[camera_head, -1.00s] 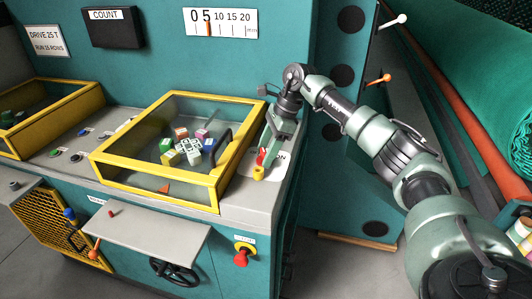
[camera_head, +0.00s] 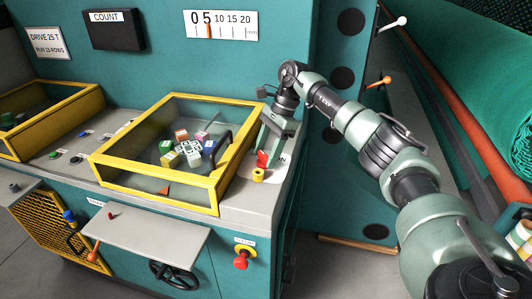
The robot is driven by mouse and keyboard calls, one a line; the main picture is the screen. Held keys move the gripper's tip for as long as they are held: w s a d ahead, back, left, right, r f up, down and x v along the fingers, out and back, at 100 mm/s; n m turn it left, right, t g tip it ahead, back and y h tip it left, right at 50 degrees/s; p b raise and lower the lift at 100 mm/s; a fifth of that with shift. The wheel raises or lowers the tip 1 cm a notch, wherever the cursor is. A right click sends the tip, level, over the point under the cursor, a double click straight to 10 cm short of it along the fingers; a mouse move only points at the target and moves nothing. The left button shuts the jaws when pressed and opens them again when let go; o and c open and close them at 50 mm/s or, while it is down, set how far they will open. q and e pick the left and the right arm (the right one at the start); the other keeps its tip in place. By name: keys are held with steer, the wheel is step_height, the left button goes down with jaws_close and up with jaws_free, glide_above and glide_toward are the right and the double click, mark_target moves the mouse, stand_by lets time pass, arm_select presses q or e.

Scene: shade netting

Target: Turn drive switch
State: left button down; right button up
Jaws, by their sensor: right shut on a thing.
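The drive switch, with a red handle (camera_head: 262,159) and a yellow base (camera_head: 258,175), stands on the grey console top at the right of the yellow-framed cover. A white label lies beside it, partly hidden by my gripper. My right gripper (camera_head: 267,154) reaches down from above and is shut on the red handle. Its fingers cover part of the handle. My left gripper is not in view.
The yellow-framed clear cover (camera_head: 152,188) with coloured blocks under it stands close to the left of the switch. A red emergency knob (camera_head: 241,263) and a handwheel (camera_head: 173,274) are on the front panel.

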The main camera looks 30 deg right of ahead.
steer(key=shift+r, duration=0.1)
steer(key=o, duration=1.4)
steer(key=b+v, duration=0.1)
steer(key=v, duration=0.6)
steer(key=shift+d+r, duration=0.25)
steer(key=shift+r, duration=0.05)
steer(key=shift+s+f, duration=0.1)
